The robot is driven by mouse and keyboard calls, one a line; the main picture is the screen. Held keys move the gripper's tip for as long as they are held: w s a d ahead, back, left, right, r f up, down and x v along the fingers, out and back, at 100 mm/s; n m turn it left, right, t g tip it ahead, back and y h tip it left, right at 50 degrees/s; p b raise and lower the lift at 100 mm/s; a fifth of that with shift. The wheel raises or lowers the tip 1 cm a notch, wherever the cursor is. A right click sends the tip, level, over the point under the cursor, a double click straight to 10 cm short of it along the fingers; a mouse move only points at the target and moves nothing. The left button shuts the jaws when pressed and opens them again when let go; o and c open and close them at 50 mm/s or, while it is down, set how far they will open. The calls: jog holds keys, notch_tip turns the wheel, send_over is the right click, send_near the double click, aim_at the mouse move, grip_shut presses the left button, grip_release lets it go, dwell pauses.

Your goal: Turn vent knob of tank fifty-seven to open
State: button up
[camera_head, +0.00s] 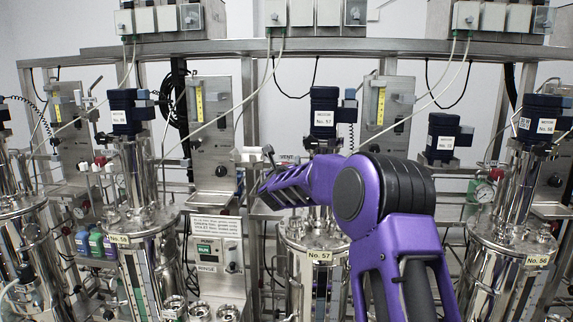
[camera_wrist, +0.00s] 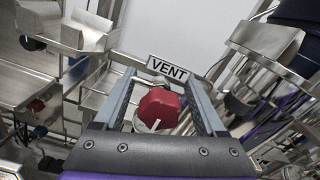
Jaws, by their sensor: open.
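The red vent knob (camera_wrist: 159,106) is in the wrist view, below a white sign that reads VENT (camera_wrist: 167,69). A white pointer line on the knob points down and slightly left. My gripper (camera_wrist: 161,80) is open, with one finger on each side of the knob. I cannot tell whether either finger touches it. In the head view, tank fifty-seven (camera_head: 316,272) is a shiny steel vessel labelled No. 57, partly behind my purple arm. The knob is hidden there, and the VENT sign (camera_head: 287,158) shows just above my wrist.
Tank No. 58 (camera_head: 138,225) stands to the left and tank No. 56 (camera_head: 508,245) to the right. Steel frame rails, hoses and gauge panels (camera_head: 212,125) crowd the space behind. In the wrist view, steel brackets (camera_wrist: 85,40) lie close to the left.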

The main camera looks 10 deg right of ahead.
grip_shut()
jog(key=shift+n, duration=0.3)
jog(key=n+b, duration=0.2)
jog(key=n, duration=0.2)
jog(key=shift+a+f, duration=0.1)
jog(key=n, duration=0.6)
jog(key=n+p, duration=0.1)
jog(key=n, duration=0.5)
jog(key=n+p, duration=0.2)
jog(key=n, duration=0.3)
jog(key=shift+f, duration=0.15)
jog(key=shift+n, duration=0.4)
